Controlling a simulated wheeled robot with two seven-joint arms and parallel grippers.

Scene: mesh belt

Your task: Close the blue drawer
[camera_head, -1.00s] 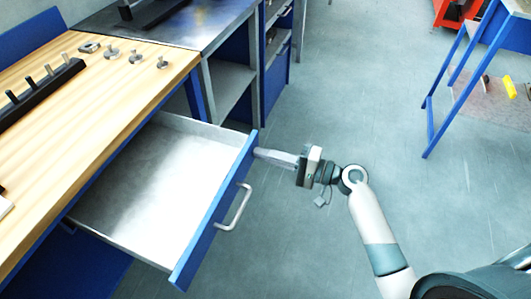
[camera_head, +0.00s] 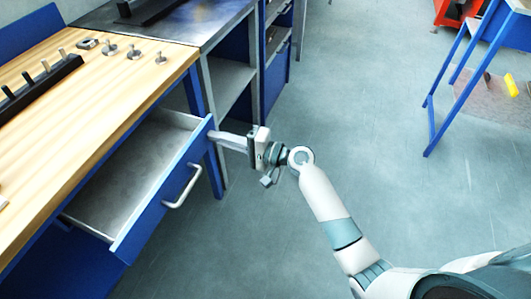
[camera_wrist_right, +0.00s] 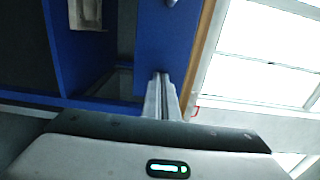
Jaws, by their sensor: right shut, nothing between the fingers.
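The blue drawer (camera_head: 165,200) is partly open under the wooden-topped workbench. Its grey metal inside is empty where it shows. A pale bar handle (camera_head: 183,187) is on its blue front. My right gripper (camera_head: 213,136) is shut and empty, with its fingertips at the far upper corner of the drawer front. It looks to be touching there. In the right wrist view the closed fingers (camera_wrist_right: 161,85) point at a blue panel. My left gripper is not in view.
The wooden bench top (camera_head: 110,85) holds a black rack (camera_head: 35,88) and several small metal parts. A metal-topped bench (camera_head: 195,22) stands behind. A blue-framed table (camera_head: 465,75) is at the right. The floor between is clear.

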